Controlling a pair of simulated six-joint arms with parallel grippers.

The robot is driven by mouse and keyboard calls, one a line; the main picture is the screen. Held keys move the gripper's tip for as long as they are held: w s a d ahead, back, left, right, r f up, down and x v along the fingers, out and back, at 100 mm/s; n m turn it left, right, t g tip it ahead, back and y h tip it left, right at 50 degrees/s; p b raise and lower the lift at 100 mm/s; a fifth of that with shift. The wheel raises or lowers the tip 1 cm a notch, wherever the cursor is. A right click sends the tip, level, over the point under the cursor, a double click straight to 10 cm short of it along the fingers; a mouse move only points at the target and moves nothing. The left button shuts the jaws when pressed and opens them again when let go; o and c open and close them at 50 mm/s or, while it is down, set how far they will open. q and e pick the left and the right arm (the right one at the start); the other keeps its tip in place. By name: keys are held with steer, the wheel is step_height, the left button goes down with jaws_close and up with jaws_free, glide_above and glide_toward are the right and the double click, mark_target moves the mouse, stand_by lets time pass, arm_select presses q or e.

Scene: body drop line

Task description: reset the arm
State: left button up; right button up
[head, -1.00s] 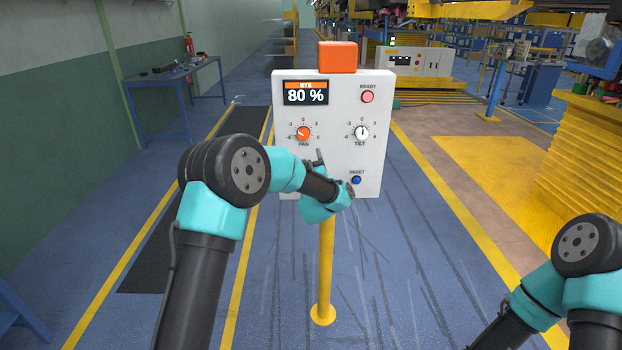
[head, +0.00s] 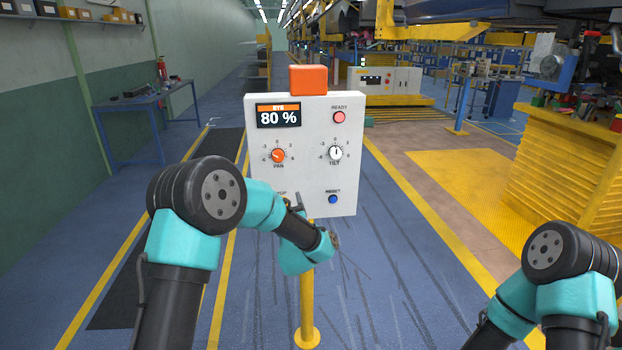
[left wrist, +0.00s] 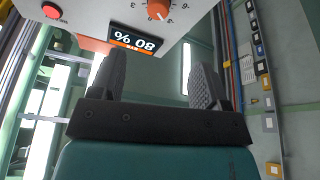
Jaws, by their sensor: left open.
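A white control panel (head: 305,165) on a yellow post (head: 307,300) stands ahead in the head view. Its display (head: 278,115) reads 80 %. Below are an orange PAN knob (head: 278,155) and a white TILT knob (head: 336,153). A pinkish-red READY lamp (head: 339,117) is at upper right and a blue RESET button (head: 333,199) at lower right. A label ending in "TOP" is partly hidden by my left arm. My left gripper (head: 300,205) is before the panel's lower part, left of RESET. In the left wrist view it (left wrist: 157,78) is open and empty. My right gripper is out of frame.
An orange box (head: 308,80) sits atop the panel. A blue table (head: 140,103) stands at the left wall. A yellow ribbed block (head: 565,160) is at right. Blue floor around the post is clear.

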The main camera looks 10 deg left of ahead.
arm_select(q)
steer(key=s+a+f+m+g+h, duration=0.1)
steer(key=s+f+m+g+h, duration=0.2)
steer(key=f, duration=0.6)
steer(key=s+a+f+g+h, duration=0.1)
steer(key=s+f+g+h, duration=0.3)
steer(key=f, duration=0.6)
steer(key=s+a+f+m+g+h, duration=0.1)
steer(key=s+f+m+g+h, duration=0.1)
steer(key=s+f, duration=0.5)
steer(key=s+f+g+h, duration=0.1)
steer(key=s+f+g, duration=0.4)
steer(key=s, duration=0.7)
steer(key=s+f+g+h, duration=0.1)
steer(key=s+f+g, duration=0.4)
steer(key=s+f, duration=0.3)
steer(key=s, duration=0.4)
steer(key=shift+a+f+m+g+h, duration=0.15)
steer(key=shift+f+m+g+h, duration=0.05)
steer(key=shift+m+g+h, duration=0.2)
